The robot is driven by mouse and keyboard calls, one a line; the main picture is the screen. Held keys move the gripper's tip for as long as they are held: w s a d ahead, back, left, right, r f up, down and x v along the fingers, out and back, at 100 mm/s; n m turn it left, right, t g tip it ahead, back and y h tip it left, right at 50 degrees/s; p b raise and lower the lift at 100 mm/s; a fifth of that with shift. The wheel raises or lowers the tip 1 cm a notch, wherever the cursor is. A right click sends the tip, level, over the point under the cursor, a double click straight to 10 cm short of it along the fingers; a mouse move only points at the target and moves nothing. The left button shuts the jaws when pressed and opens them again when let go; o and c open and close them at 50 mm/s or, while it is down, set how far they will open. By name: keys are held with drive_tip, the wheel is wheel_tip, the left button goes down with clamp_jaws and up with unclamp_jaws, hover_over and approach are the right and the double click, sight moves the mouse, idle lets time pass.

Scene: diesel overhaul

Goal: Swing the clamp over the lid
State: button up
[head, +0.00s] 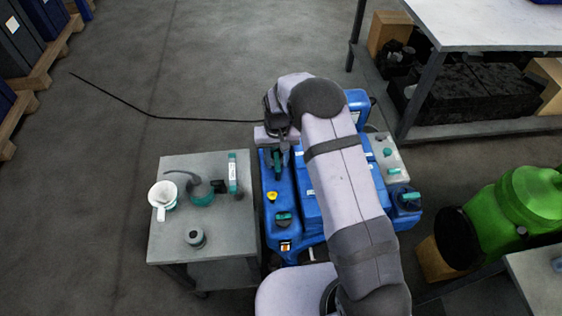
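The blue machine (306,200) stands in the middle, partly hidden under my arm. My gripper (277,147) is over its far left part, beside a light-coloured block at the machine's far left edge. A teal upright part (277,166) shows just below the gripper. I cannot tell whether the gripper touches it, whether the fingers are apart, or whether this part is the clamp. A round teal-and-dark cap (284,219) sits nearer on the blue body. Another teal-and-dark cap (407,198) is at the machine's right. I cannot make out which part is the lid.
A grey side table (170,238) at left holds a white funnel-like cup (163,196), a teal-and-grey tool (201,192), a teal-labelled item (233,172) and a small round jar (194,238). A yellow cap (272,196) is on the machine. A green container (515,215) stands right.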

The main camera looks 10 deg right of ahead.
drive_tip(key=shift+r+p, duration=1.35)
drive_tip(key=shift+r, duration=0.9)
wheel_tip(320, 180, up, 4)
drive_tip(key=p, duration=0.2)
drive_tip(key=shift+p, duration=0.4)
